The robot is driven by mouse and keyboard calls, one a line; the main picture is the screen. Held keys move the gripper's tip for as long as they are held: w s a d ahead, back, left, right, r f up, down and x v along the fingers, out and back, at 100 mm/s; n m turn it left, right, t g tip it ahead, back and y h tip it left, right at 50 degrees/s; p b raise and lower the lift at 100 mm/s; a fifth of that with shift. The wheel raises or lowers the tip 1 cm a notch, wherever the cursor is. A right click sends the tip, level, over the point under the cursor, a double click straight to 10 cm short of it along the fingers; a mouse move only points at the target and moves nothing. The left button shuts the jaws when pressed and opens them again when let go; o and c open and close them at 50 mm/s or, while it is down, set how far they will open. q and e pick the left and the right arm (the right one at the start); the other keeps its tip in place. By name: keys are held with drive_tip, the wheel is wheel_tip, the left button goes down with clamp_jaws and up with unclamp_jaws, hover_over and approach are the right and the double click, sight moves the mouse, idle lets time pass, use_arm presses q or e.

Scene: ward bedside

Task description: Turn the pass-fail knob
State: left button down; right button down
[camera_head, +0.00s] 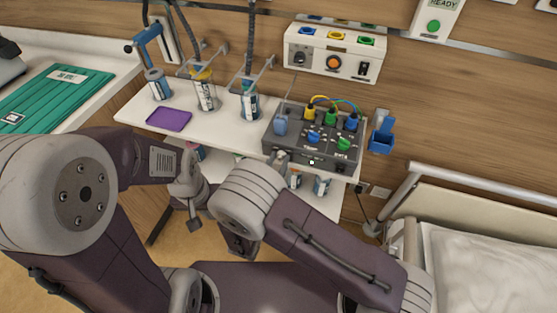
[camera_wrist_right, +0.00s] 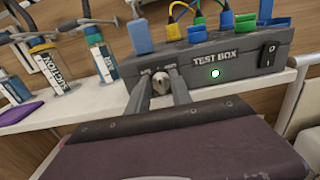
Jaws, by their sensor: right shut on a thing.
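The grey test box (camera_head: 330,157) stands on the white shelf, right of centre in the head view. In the right wrist view its front face (camera_wrist_right: 238,66) carries the words TEST BOX, and the small silver pass-fail knob (camera_wrist_right: 160,84) is at the left end. My right gripper (camera_wrist_right: 160,90) has one finger on each side of the knob and is shut on it. In the head view the right gripper (camera_head: 281,158) is at the box's front left and hides the knob. My left arm's end (camera_head: 192,190) is left of the box, away from it; its fingers are not clear.
A green light (camera_wrist_right: 215,73) and a black rocker switch (camera_wrist_right: 267,54) are on the box front. Coloured plugs with cables sit on top. Bottles hang or stand left of the box, near a purple pad (camera_head: 169,120). A blue holder (camera_head: 382,135) and bed rail (camera_head: 400,200) are right.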

drive_tip(key=shift+f, duration=0.1)
idle(0.3)
drive_tip(key=m+b, duration=0.1)
drive_tip(key=m, duration=0.1)
drive_tip(key=m+b, duration=0.2)
drive_tip(key=shift+d+f+m, duration=0.15)
drive_tip(key=shift+f+m, duration=0.05)
drive_tip(key=shift+m, duration=0.2)
drive_tip(key=m+b, duration=0.2)
drive_tip(key=m, duration=0.1)
drive_tip(key=shift+d+b, duration=0.1)
drive_tip(key=shift+b, duration=0.25)
drive_tip(key=shift+r+m+b, duration=0.1)
drive_tip(key=shift+m+b, duration=0.25)
drive_tip(key=shift+m, duration=0.25)
drive_tip(key=c, duration=1.4)
unclamp_jaws()
drive_tip(key=shift+o, duration=1.2)
drive_tip(key=shift+w, duration=0.15)
